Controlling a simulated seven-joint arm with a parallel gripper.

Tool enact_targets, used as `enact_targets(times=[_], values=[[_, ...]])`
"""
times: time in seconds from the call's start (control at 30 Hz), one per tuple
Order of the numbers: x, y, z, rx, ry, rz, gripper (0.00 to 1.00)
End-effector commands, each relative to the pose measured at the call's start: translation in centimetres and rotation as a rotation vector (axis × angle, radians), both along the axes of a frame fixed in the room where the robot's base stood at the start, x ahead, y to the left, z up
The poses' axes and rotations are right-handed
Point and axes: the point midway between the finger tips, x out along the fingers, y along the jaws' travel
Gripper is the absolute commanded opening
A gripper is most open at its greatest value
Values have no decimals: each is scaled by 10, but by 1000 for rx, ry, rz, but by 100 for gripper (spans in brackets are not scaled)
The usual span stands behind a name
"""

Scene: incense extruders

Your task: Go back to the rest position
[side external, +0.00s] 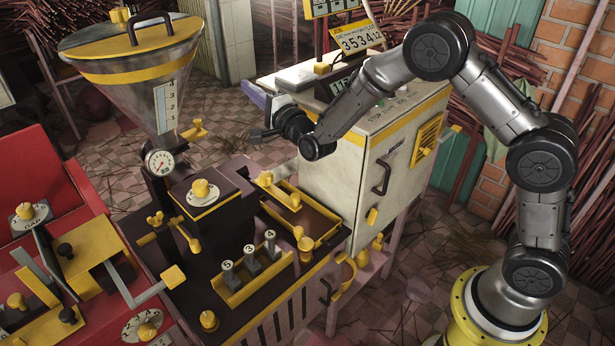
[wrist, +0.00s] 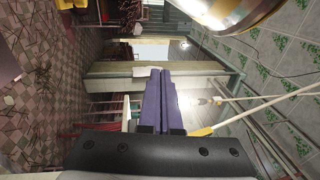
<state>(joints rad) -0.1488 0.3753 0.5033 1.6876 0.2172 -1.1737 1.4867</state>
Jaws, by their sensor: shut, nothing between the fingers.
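My gripper (side external: 248,89) is at the upper middle of the side external view, beside the white cabinet's top left edge. It is raised above the machine deck. Its purple fingers point to the upper left. In the wrist view the two purple fingers of my gripper (wrist: 160,74) lie side by side, shut, with nothing seen between them. The wrist view looks across the room, turned on its side, and no machine part is at the fingertips.
A white cabinet (side external: 335,180) stands behind and right of my gripper. The extruder with its steel hopper (side external: 135,75) stands left. Below is the dark deck with numbered levers (side external: 250,262). A red machine (side external: 40,160) is at far left. A tiled floor (wrist: 45,95) shows in the wrist view.

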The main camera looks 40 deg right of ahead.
Motion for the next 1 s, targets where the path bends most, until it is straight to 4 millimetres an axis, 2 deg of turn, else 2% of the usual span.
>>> enact_targets(times=[0.03,0.1,0.2,0.3,0.4,0.47,0.57,0.67,0.77,0.87,1.0], values=[[-9,-7,43,7,-48,-5,0],[-24,-15,85,-3,-68,-8,0],[-50,-23,132,-56,-56,-11,0],[-81,-30,166,-140,-13,-13,0],[-119,-35,187,-251,54,-8,0],[-144,-37,194,-328,103,-2,0],[-189,-40,193,-476,204,20,0],[-234,-42,179,-635,316,57,0],[-279,-43,155,-795,434,112,0],[-323,-44,122,-960,562,193,0],[-381,-46,68,-1179,747,358,0]])
